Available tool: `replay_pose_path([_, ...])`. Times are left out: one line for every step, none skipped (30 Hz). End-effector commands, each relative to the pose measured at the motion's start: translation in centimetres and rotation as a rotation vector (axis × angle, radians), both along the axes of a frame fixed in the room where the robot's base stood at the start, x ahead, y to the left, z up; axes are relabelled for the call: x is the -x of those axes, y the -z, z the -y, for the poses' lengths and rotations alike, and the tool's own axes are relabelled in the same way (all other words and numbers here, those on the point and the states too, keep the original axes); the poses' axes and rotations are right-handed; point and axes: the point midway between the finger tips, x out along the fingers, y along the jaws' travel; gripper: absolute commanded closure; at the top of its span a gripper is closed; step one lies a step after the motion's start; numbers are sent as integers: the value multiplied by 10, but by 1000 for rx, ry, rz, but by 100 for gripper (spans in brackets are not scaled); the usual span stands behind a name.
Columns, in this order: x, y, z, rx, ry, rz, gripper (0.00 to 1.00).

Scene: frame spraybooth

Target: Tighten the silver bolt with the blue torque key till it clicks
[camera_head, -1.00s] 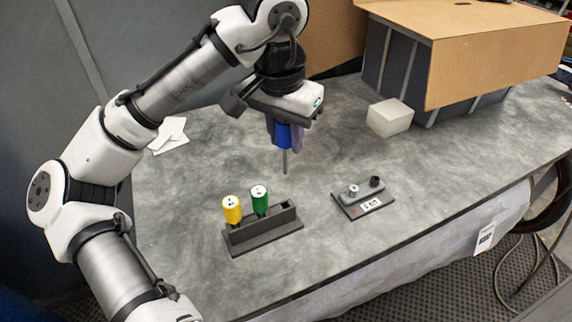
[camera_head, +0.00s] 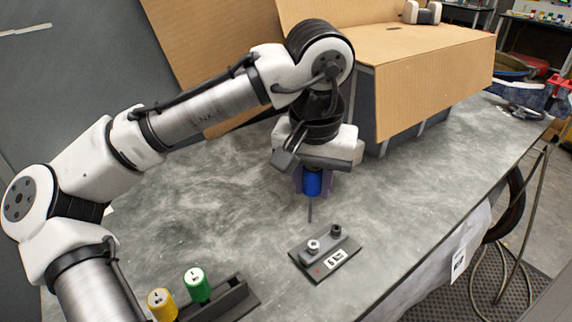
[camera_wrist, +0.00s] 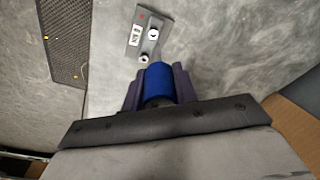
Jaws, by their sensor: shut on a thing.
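The blue torque key (camera_head: 312,182) is upright in my gripper (camera_head: 312,178), its thin shaft pointing down. In the wrist view the blue handle (camera_wrist: 160,80) sits between the purple fingers of my gripper (camera_wrist: 160,88). The shaft's tip looks above and behind the dark bolt plate (camera_head: 308,268), apart from both bolts. The plate also shows in the wrist view (camera_wrist: 146,36); which bolt is nearer the key there is hard to tell.
A dark rack (camera_head: 236,300) at the lower left holds a yellow key (camera_head: 161,304) and a green key (camera_head: 196,285). A cardboard-topped box (camera_head: 430,80) stands at the back right. The table (camera_head: 200,220) is clear around the plate; its front edge is to the right.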

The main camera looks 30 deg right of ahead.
Motion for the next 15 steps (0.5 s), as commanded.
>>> replay_pose_path([3, 6, 3, 0, -4, 0, 96])
replay_pose_path([5, 7, 4, 0, -9, 0, 96])
replay_pose_path([6, 9, 5, 1, -12, 0, 96])
replay_pose_path([7, 9, 5, 1, -14, 0, 96])
replay_pose_path([7, 10, 6, 1, -16, 0, 96])
replay_pose_path([8, 10, 6, 1, -17, 0, 96])
replay_pose_path([8, 10, 6, 2, -18, 0, 96])
replay_pose_path([8, 9, 6, 2, -18, 0, 96])
replay_pose_path([8, 9, 6, 2, -18, 0, 96])
replay_pose_path([8, 9, 6, 2, -18, 0, 96])
replay_pose_path([8, 9, 6, 2, -18, 0, 96])
replay_pose_path([8, 9, 6, 2, -18, 0, 96])
replay_pose_path([8, 9, 6, 2, -18, 0, 96])
replay_pose_path([8, 9, 6, 2, -18, 0, 96])
replay_pose_path([8, 9, 6, 1, -17, -1, 96])
